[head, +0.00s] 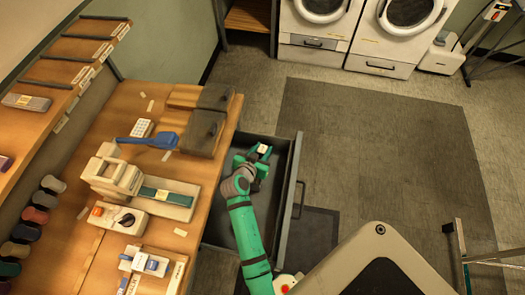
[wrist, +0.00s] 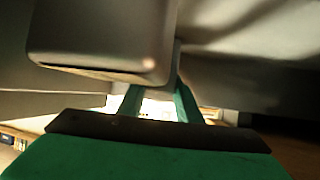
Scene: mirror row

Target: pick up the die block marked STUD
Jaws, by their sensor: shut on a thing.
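My gripper (head: 262,152) is inside the open grey drawer (head: 292,185) beside the bench, near the drawer's far end. It is shut on a small dark block with a pale patch on top (head: 264,149). I cannot read any marking on it, so I cannot tell whether it says STUD. In the wrist view the two green fingers of my gripper (wrist: 158,102) reach forward, with a bright patch between them. A large grey rounded shape (wrist: 100,40) covers the upper left there and hides the fingertips.
The wooden bench (head: 90,250) left of the drawer carries a press-like machine (head: 115,178), a blue-handled tool (head: 160,140) and two dark grey boxes (head: 203,131) near its edge. Open floor (head: 380,150) lies to the right. White washers (head: 320,35) stand at the back.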

